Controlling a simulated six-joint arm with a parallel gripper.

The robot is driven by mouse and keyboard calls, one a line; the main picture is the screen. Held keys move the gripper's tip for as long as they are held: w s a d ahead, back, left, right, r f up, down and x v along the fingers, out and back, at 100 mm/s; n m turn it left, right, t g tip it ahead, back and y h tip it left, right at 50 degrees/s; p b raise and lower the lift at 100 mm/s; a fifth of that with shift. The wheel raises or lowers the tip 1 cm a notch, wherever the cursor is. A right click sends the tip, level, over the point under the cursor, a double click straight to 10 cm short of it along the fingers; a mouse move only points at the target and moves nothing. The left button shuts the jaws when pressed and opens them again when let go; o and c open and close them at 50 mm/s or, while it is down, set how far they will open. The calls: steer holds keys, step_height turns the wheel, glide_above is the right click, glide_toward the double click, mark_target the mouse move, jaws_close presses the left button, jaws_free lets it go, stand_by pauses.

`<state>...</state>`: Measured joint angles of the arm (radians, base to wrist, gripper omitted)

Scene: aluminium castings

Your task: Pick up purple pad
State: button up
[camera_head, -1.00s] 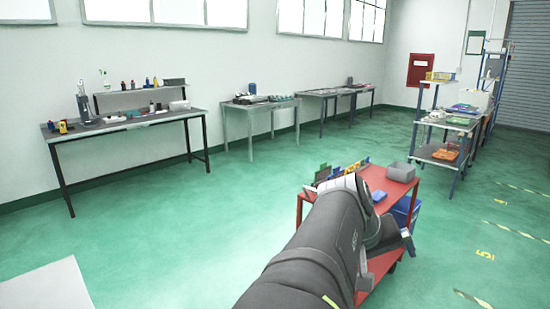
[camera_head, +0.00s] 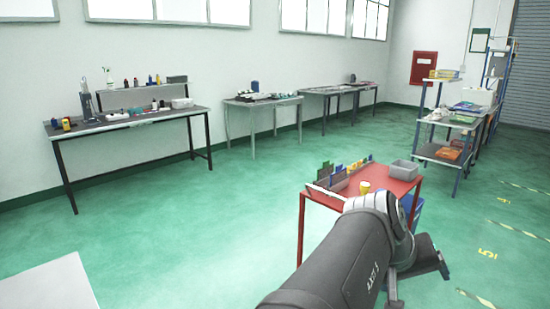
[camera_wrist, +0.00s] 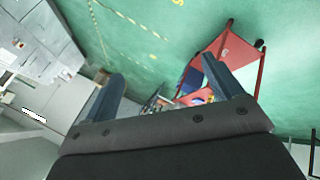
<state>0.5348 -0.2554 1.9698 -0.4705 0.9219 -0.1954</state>
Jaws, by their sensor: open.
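I cannot pick out a purple pad in either view. A rack of upright flat pieces (camera_head: 332,176), with green, blue, grey and yellow showing, stands on the red cart (camera_head: 377,181). Each piece is too small to tell exactly. In the wrist view, my gripper (camera_wrist: 163,68) has its two fingers wide apart with nothing between them. The red cart (camera_wrist: 238,50) shows tilted beyond the right finger, which hides part of it. In the head view my arm covers the cart's near right side.
A grey bin (camera_head: 403,170) and a yellow cup (camera_head: 365,187) stand on the cart. A blue bin (camera_head: 415,204) is at its right side. Workbenches (camera_head: 150,116) line the back wall, and a shelf unit (camera_head: 447,154) stands at the right. Green floor around the cart is clear.

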steer(key=shift+c, duration=1)
steer(key=shift+w, duration=0.1)
